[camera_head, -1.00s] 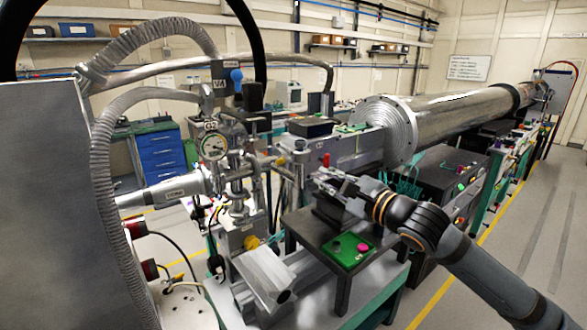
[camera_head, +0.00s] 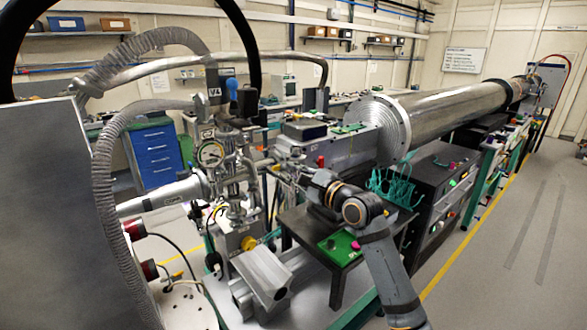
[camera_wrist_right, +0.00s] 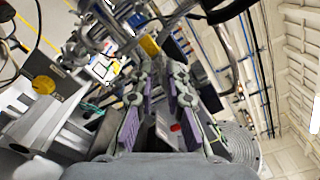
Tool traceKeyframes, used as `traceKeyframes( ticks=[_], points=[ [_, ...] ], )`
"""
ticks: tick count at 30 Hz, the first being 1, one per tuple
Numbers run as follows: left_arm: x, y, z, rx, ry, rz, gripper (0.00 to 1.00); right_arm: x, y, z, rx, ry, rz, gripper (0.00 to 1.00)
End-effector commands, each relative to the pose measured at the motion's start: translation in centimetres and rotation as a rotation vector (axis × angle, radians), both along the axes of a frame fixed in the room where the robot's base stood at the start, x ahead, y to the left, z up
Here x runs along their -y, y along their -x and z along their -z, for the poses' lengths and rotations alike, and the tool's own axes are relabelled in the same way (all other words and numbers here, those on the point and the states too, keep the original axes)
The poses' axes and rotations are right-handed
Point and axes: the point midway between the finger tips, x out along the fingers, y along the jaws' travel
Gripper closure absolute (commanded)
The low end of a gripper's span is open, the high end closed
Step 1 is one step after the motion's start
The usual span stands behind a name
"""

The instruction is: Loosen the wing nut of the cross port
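The metal cross of pipes and clamped flanges (camera_head: 233,180) stands left of centre in the head view, beside the round dial gauge (camera_head: 211,154). Part of this metalwork (camera_wrist_right: 118,28) shows at the top of the right wrist view. I cannot clearly make out the wing nut among the small fittings. My right gripper (camera_head: 279,166) is just right of the cross and points left at it. In the right wrist view its purple-padded fingers (camera_wrist_right: 162,72) are apart, with no object visibly held. Whether the tips touch a fitting is unclear. My left gripper is not in view.
A dark stand with a green plate (camera_head: 340,249) is below my right arm. A long steel tube with a big flange (camera_head: 388,125) lies behind it. A ribbed hose (camera_head: 103,190) and a grey panel (camera_head: 45,200) fill the left. Open floor is at the right.

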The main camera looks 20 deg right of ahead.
Motion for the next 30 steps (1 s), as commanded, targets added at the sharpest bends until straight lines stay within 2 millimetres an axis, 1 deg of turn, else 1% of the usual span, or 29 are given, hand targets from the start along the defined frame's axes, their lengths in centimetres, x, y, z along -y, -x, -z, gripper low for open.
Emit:
traceKeyframes(
  ticks=[8, 12, 23, 30],
  points=[
    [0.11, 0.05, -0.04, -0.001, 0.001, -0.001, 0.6, -0.12, -0.27, 0.06, 0.0, 0.0, 0.0, 0.87],
    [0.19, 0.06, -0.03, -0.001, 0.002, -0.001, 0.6, -0.12, -0.27, 0.06, 0.0, 0.0, 0.0, 1.0],
    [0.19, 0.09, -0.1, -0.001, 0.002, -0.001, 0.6, -0.1, -0.26, 0.04, 0.002, 0.009, -0.001, 1.0],
    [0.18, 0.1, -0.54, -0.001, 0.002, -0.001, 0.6, -0.1, -0.28, -0.08, 0.032, 0.089, -0.001, 1.0]
  ],
)
